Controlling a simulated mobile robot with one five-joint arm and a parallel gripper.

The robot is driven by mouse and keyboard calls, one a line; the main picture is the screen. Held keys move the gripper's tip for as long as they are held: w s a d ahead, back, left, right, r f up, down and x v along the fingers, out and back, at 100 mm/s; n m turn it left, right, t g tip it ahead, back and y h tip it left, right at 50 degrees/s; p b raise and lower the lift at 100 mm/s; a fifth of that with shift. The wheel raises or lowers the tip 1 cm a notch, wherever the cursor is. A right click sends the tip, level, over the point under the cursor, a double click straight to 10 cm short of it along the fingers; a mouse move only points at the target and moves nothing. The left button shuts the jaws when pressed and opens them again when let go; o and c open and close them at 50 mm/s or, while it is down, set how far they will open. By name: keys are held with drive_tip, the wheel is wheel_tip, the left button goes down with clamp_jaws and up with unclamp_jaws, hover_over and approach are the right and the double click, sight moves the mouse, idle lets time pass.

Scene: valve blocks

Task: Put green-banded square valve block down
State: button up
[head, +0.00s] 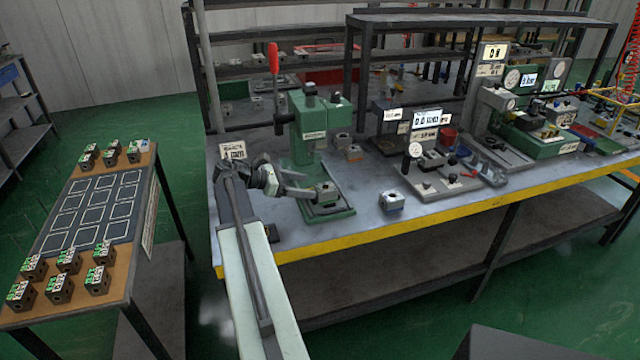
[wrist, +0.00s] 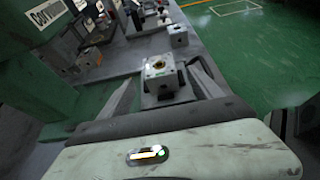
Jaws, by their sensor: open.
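A square grey valve block (head: 327,191) sits upright on the base of the green press (head: 313,130) at the front left of the bench. In the wrist view, this block (wrist: 160,76) stands between my finger tips, with a round hole in its top. A green band on it cannot be made out. My gripper (head: 306,186) is open around the block, one finger on each side. In the wrist view a gap shows beside the block, and the fingers do not look closed on it.
Another grey block (head: 391,201) stands on the bench to the right, near a gauge fixture (head: 440,180). The press column rises close behind my gripper. A side table (head: 150,190) at the left holds several dark blocks around a marked grid. The bench's yellow front edge (head: 400,231) is close.

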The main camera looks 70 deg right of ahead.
drive_tip(key=p+v, duration=0.1)
drive_tip(key=v, duration=0.3)
drive_tip(key=shift+f, duration=0.1)
